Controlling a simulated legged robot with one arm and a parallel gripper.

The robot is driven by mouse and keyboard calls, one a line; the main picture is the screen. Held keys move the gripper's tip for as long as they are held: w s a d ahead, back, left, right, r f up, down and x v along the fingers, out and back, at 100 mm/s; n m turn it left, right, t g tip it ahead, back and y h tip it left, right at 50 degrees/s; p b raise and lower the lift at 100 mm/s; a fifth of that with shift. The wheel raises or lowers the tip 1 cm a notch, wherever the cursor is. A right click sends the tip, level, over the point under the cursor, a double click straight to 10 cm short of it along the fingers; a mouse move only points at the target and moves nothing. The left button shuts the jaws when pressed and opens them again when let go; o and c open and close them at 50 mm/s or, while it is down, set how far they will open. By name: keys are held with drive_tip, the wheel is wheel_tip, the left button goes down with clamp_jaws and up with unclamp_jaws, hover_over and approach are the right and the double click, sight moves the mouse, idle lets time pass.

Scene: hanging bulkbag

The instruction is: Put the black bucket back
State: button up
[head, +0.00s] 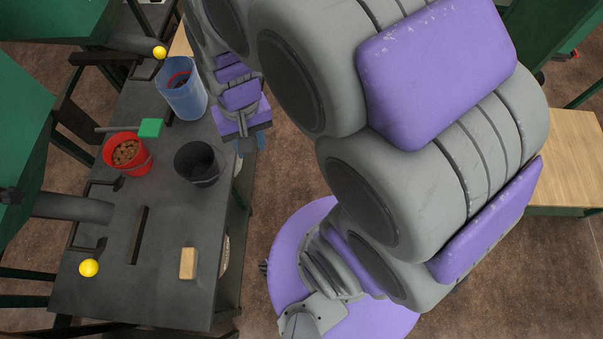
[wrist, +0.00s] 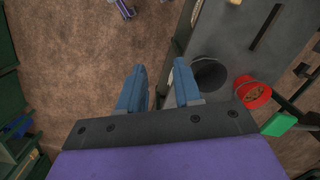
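The black bucket (head: 200,163) stands upright on the dark grey table (head: 130,303), right of the red bucket and near the table's right edge. It looks empty. In the wrist view the black bucket (wrist: 211,74) is just beyond the right finger, which partly covers it. My gripper (wrist: 158,82) has its two blue fingers spread apart with nothing between them; carpet shows in the gap. In the head view my gripper (head: 250,145) is over the table's right edge, to the right of the black bucket and apart from it.
A red bucket (head: 144,160) with brown lumps, a blue clear container (head: 186,98), a green-ended tool (head: 151,128) and a wooden block (head: 188,263) are on the table. A wooden-topped bench (head: 570,165) stands right. Brown carpet lies between.

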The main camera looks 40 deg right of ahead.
drive_tip(key=s+d+r+n, duration=0.1)
drive_tip(key=s+r, duration=0.1)
drive_tip(key=s, duration=0.5)
drive_tip(key=s+d+r+n, duration=0.1)
drive_tip(key=s+d+r, duration=0.1)
drive_tip(key=s, duration=0.5)
drive_tip(key=shift+d+g+h, duration=0.2)
drive_tip(key=shift+g+h, duration=0.2)
drive_tip(key=shift+a+r, duration=0.1)
drive_tip(key=shift+r, duration=0.05)
